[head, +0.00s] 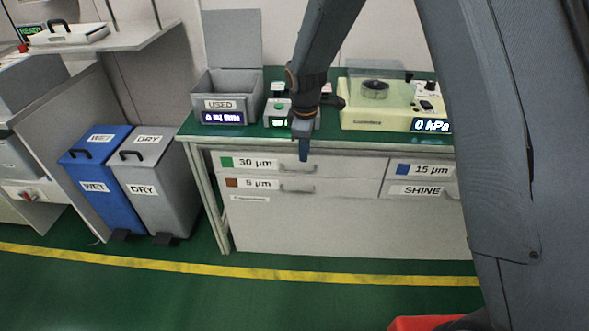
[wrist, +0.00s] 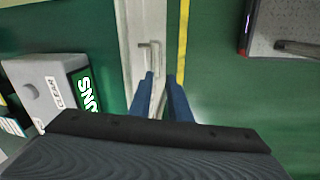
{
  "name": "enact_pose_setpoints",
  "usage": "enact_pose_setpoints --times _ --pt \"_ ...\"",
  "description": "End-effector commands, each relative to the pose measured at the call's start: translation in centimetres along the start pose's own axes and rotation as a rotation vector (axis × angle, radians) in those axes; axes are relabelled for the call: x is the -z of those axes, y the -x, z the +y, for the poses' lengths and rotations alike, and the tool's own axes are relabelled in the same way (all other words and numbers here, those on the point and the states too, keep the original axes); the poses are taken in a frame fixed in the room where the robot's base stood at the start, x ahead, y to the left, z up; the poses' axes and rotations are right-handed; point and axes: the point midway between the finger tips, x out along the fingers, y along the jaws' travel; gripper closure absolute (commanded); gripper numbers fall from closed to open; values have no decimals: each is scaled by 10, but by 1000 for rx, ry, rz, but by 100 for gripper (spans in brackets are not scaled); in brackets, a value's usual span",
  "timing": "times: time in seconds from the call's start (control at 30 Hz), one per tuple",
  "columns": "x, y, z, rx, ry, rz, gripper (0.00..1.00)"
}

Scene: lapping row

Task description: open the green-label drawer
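The green-label drawer (head: 250,162), marked 30 µm, is at the upper left of the bench front and looks shut. My gripper (head: 303,152) points down just above and in front of this handle in the head view. In the wrist view my gripper (wrist: 161,76) is open, with its two blue fingers apart. A pale bar handle (wrist: 153,46) runs down toward the gap between them. I cannot tell whether the fingertips reach down around it or touch it.
Below is the red-label 5 µm drawer (head: 235,183); to the right are the 15 µm (head: 430,170) and SHINE (head: 421,190) drawers. A USED bin (head: 222,84) and a pale yellow machine (head: 372,116) stand on top. WET and DRY bins (head: 160,175) stand left. Green floor before the bench is clear.

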Motion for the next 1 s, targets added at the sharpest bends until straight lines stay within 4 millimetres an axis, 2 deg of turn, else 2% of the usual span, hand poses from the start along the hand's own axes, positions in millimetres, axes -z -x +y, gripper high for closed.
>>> enact_pose_setpoints --times 0.03,0.1,0.2,0.37,0.7,1.0 --pt "12 -11 3 -5 52 2 83" --pt "23 -18 7 -11 104 5 83" --pt "31 -25 9 -16 143 7 83" --pt "33 -41 10 -17 153 8 83" --pt "33 -89 10 -17 152 7 83" --pt "33 -102 11 -18 150 8 83"
